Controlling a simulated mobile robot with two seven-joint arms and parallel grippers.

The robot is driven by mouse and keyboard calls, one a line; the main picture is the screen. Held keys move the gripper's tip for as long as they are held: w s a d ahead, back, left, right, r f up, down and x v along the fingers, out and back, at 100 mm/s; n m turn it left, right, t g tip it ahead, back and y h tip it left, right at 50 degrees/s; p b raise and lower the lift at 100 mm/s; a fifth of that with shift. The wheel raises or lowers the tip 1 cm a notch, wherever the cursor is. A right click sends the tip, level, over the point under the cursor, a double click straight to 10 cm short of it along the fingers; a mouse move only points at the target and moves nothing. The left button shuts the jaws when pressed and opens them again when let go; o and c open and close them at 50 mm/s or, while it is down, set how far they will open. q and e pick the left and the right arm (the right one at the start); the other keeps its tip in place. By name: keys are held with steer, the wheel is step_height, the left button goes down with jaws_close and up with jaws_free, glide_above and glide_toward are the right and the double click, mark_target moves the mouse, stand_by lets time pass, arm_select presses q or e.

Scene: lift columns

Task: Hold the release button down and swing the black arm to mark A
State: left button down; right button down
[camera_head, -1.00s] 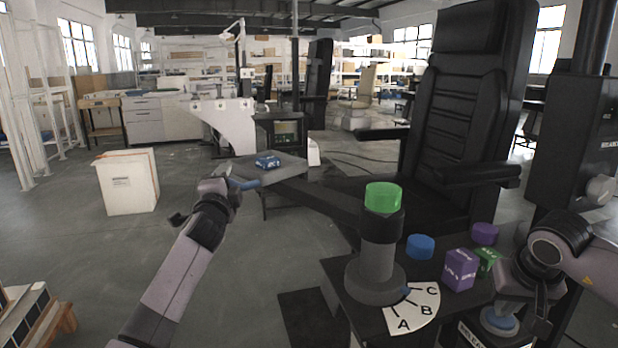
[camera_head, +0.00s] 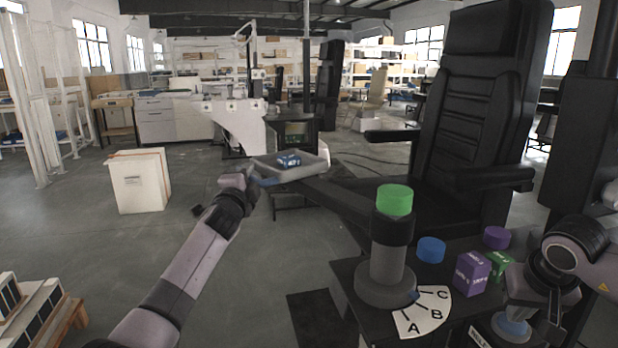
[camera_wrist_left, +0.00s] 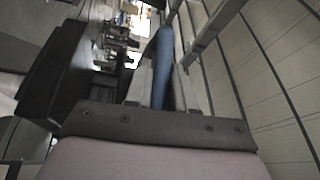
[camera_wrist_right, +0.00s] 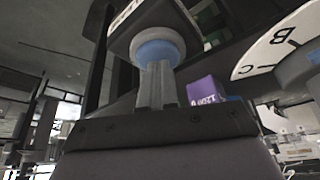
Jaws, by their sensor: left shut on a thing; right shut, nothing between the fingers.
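The black arm (camera_head: 345,196) runs from the grey column (camera_head: 388,262) out to a grey tray (camera_head: 312,169). My left gripper (camera_head: 254,178) is shut on the blue handle (camera_head: 268,182) at the tray's left side; the handle also shows in the left wrist view (camera_wrist_left: 163,70). The dial (camera_head: 424,320) at the column's foot bears marks A, B and C. A small blue pointer (camera_head: 415,295) lies near C, perhaps towards B. My right gripper (camera_wrist_right: 157,85) is shut, its tips against the blue release button (camera_wrist_right: 158,48); whether the button is pressed in, I cannot tell.
A blue box (camera_head: 288,160) sits on the tray. Near the column are a blue knob (camera_head: 431,249), a purple box (camera_head: 472,272), a green box (camera_head: 500,263) and a purple knob (camera_head: 496,237). A black chair (camera_head: 470,120) stands behind. Floor left of the tray is open.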

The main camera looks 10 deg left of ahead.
arm_select(q)
steer(key=shift+w+d+r+h, duration=0.1)
steer(key=shift+w+d+h, duration=0.2)
steer(key=shift+w, duration=0.3)
steer(key=c, duration=1.1)
jaws_free()
steer(key=shift+a, duration=0.1)
steer(key=shift+s, duration=0.1)
steer(key=shift+s+a, duration=0.25)
steer(key=shift+s, duration=0.1)
steer(key=shift+s+d+f, duration=0.15)
steer(key=shift+s, duration=0.3)
steer(key=shift+s+d+f, duration=0.15)
steer(key=shift+s, duration=0.3)
steer(key=shift+s+f, duration=0.2)
steer(key=shift+s, duration=1.35)
steer(key=shift+s+f, duration=0.15)
steer(key=shift+s, duration=1.4)
steer(key=shift+s+f, duration=0.2)
steer(key=shift+s, duration=1.35)
